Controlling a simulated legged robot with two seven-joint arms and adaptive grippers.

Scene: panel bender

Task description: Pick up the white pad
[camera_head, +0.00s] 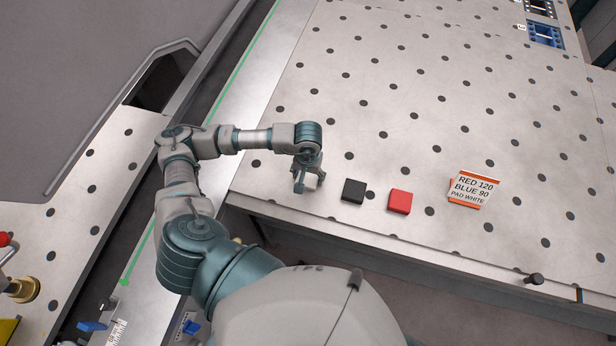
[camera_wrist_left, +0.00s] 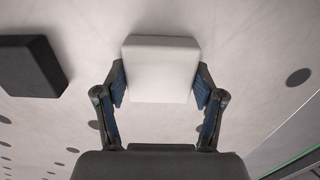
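The white pad (camera_wrist_left: 160,68) is a small square block, seen from above in the left wrist view. My left gripper (camera_wrist_left: 160,85) straddles it, one blue-padded finger close along each side. I cannot tell whether the fingers press on the pad or leave a thin gap. In the head view, the left gripper (camera_head: 308,182) points down at the table near its front edge. The white pad (camera_head: 311,181) is mostly hidden behind the fingers there. Whether the pad rests on the table or is slightly lifted is not clear. My right gripper is out of view.
A black pad (camera_head: 354,191) lies just right of the gripper, with a red pad (camera_head: 400,201) beyond it. A label card (camera_head: 473,190) lies farther right. The perforated table (camera_head: 420,110) is clear behind them. A dark knob (camera_head: 534,279) stands near the front edge.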

